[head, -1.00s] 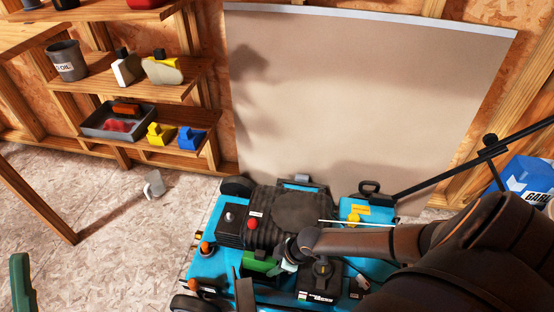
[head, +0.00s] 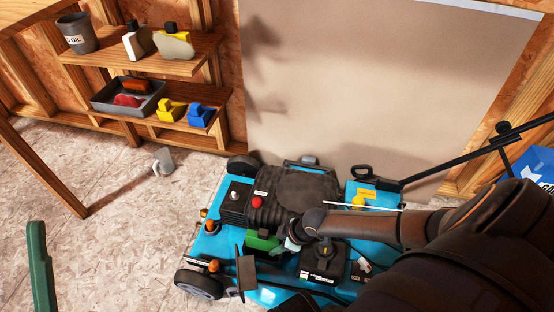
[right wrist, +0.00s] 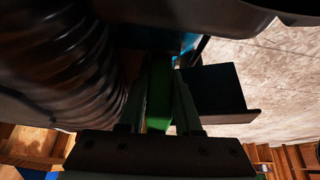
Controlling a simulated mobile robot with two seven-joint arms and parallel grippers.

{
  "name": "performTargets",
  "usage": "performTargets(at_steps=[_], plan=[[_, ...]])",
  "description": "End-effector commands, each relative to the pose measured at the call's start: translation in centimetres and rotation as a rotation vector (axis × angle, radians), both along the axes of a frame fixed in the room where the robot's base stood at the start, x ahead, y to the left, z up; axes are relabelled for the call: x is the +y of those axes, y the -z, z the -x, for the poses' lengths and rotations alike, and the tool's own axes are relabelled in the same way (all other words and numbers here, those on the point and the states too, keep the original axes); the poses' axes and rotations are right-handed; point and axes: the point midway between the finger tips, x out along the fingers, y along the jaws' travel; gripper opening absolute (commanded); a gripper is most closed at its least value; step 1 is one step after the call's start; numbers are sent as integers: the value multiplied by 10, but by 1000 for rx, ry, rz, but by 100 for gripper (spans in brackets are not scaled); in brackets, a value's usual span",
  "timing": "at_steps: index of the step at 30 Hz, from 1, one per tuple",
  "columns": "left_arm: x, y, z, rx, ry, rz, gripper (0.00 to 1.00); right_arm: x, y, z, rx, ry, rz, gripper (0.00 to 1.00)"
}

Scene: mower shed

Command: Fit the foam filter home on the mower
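The mower (head: 207,245) has a bright blue deck and a black ribbed engine (head: 298,193). The green foam filter (head: 262,241) shows at the engine's near side, beside a dark upright plate (head: 246,272). My right gripper (head: 290,244) is at the filter's right end. In the right wrist view the green filter (right wrist: 160,95) lies between the two fingers of my right gripper (right wrist: 162,85), which look closed on it. The filter's far end is in shadow, so I cannot tell how deeply it sits.
The mower's black handle (head: 462,160) slants up at right. A small grey object (head: 163,160) lies on the floor, otherwise clear left of the mower.

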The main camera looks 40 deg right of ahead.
Motion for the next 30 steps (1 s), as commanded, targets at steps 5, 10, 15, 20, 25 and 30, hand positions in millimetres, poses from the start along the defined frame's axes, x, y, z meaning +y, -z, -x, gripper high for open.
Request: performTargets(at_steps=[5,10,15,20,25,30], plan=[[0,0,0,0,2,3,74,-23,28,31,63,10,50,67],[2,-24,1,-2,8,17,74,-29,-6,36,53,7,50,67],[3,-50,3,-28,-7,-8,74,-32,-52,40,30,5,36,67],[5,-69,5,-53,-28,-27,74,-34,-87,44,10,2,25,67],[9,-80,4,-59,-53,-28,74,-35,-109,46,-3,2,16,67],[9,-81,4,-57,-58,-32,74,-36,-117,46,-10,0,12,67]])
